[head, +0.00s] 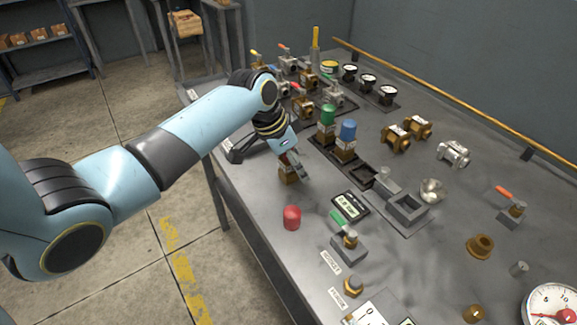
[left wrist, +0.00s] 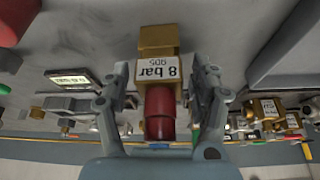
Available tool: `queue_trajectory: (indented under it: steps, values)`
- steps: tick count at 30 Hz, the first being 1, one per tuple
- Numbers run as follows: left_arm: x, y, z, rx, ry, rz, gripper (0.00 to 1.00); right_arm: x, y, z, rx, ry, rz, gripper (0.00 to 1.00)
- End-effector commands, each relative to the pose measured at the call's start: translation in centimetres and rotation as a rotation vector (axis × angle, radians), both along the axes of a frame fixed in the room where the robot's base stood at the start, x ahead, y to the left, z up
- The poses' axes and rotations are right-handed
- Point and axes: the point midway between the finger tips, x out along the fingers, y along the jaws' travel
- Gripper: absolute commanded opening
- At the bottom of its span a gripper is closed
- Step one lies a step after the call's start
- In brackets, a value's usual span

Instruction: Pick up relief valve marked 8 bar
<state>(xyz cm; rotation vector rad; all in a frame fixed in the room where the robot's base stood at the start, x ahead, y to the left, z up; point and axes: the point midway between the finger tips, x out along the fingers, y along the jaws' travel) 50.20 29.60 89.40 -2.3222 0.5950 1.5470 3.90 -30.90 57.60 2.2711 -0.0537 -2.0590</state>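The relief valve marked 8 bar has a brass body, a white label and a red cap. In the left wrist view the valve (left wrist: 158,72) is between the two fingers of my left gripper (left wrist: 158,85), its label reading "8 bar". The fingers are open, with a visible gap on each side of the valve. My right gripper is not in view.
A red cap-like part (head: 291,217) stands close by on the grey table (head: 265,235). A small display (head: 350,204) and a green-handled valve (head: 348,243) are to the right.

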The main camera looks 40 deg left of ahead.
Motion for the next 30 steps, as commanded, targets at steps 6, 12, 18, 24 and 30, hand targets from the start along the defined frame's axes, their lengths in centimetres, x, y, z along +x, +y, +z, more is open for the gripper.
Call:
queue_trajectory:
  steps: [6,12,18,24,30]
  values:
    - [0.0,0.0,0.0,0.000,0.000,0.000,0.32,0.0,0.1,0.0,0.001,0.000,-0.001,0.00]
    - [0.0,0.0,0.0,-0.001,0.001,0.001,0.06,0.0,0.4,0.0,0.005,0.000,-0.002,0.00]
    - [0.0,0.0,0.0,-0.001,0.002,0.001,0.00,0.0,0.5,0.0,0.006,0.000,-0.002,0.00]
    - [0.0,0.0,0.1,0.000,-0.001,0.000,0.00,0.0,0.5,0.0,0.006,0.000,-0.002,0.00]
    - [0.1,0.0,1.0,-0.001,-0.003,0.000,0.00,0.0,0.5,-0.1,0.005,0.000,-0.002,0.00]
